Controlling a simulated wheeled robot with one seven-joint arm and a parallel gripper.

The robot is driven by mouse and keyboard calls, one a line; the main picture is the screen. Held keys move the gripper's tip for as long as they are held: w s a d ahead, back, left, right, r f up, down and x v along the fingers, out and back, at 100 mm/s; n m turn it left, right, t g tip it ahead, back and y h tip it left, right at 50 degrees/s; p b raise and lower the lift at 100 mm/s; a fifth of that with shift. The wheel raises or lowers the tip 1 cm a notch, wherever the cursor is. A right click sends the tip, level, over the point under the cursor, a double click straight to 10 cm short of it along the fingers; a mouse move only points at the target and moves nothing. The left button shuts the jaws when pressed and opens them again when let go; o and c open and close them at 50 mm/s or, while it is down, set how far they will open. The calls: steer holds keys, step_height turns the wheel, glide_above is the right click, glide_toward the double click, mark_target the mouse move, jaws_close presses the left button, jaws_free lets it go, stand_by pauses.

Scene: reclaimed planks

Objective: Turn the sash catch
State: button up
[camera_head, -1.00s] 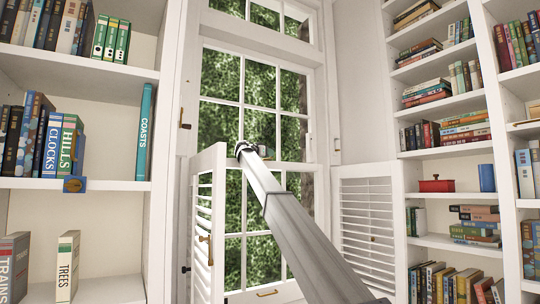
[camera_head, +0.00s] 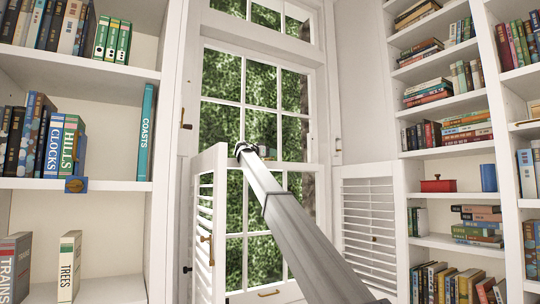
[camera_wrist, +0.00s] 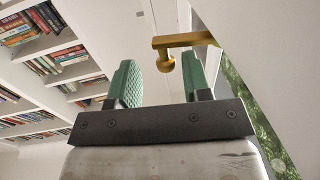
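The sash catch (camera_wrist: 183,40) is a brass bar with a round knob at its left end, in the upper middle of the wrist view. My gripper (camera_wrist: 158,76) has two green padded fingers spread apart. The knob appears in the gap between them, nearer the right finger, and the bar passes above the right fingertip. I cannot tell whether either finger touches it. In the head view my gripper (camera_head: 243,149) is at the meeting rail of the tall white window (camera_head: 262,125). The catch is not distinguishable there.
An open white louvred shutter (camera_head: 205,215) stands close to the left of my arm. Another shutter (camera_head: 368,220) is at the right of the window. Bookshelves with books flank both sides, holding a red box (camera_head: 438,185) and a blue cup (camera_head: 488,178) at right.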

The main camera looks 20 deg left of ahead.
steer(key=shift+s+a, duration=0.1)
steer(key=shift+a, duration=0.05)
steer(key=v, duration=1)
steer(key=shift+s, duration=0.35)
